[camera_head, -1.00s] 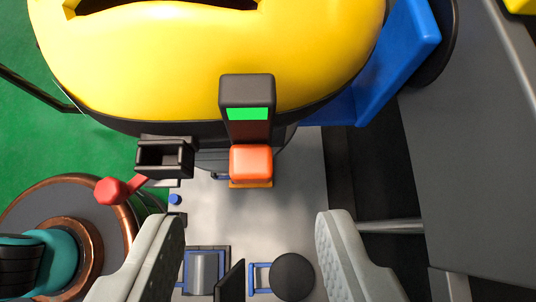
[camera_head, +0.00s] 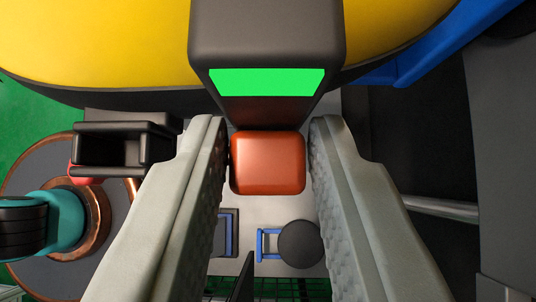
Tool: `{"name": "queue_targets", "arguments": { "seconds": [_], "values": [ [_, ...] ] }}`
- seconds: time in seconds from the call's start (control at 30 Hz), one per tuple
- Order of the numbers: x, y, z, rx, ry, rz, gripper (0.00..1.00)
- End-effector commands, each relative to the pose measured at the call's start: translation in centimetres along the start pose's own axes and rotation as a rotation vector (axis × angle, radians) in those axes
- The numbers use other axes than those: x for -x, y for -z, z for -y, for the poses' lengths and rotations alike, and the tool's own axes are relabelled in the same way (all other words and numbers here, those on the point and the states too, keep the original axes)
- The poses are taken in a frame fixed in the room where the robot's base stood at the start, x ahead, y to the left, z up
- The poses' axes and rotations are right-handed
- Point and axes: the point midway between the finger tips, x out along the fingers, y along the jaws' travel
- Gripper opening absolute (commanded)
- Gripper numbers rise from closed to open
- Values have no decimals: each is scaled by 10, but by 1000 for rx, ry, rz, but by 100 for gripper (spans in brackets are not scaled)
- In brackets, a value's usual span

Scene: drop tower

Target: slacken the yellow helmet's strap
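The yellow helmet (camera_head: 100,45) fills the top of the view, with a dark lower rim. A black block with a bright green patch (camera_head: 266,82) is on its near side. An orange-red block (camera_head: 267,163) sits just below that black block; it may be part of the strap's fastening, but I cannot tell. My gripper (camera_head: 268,155) has its two grey fingers on either side of the orange-red block. The fingers are open, with a slim gap at the right; the left finger is very close to the block, and contact is unclear. No strap webbing is clearly visible.
A black open-topped box (camera_head: 122,148) is left of my fingers. A copper-rimmed round thing with a teal part (camera_head: 62,222) stands at the lower left. A blue part (camera_head: 415,55) is at the upper right. A dark round disc (camera_head: 300,244) lies below, on the grey surface.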

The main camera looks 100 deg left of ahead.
Motion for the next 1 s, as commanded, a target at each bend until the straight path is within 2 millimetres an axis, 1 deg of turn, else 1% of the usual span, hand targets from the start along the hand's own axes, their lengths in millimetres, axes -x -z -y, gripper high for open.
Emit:
{"name": "queue_targets", "arguments": {
  "seconds": [0.27,0.5,0.77,0.8,0.9,1.0],
  "values": [
    [3,3,0,1,0,0,16],
    [26,25,0,1,-1,0,16],
    [27,26,0,-1,0,0,16],
    [27,26,0,-1,0,0,29],
    [27,26,0,0,0,0,45],
    [27,26,0,0,0,0,45]
  ]
}}
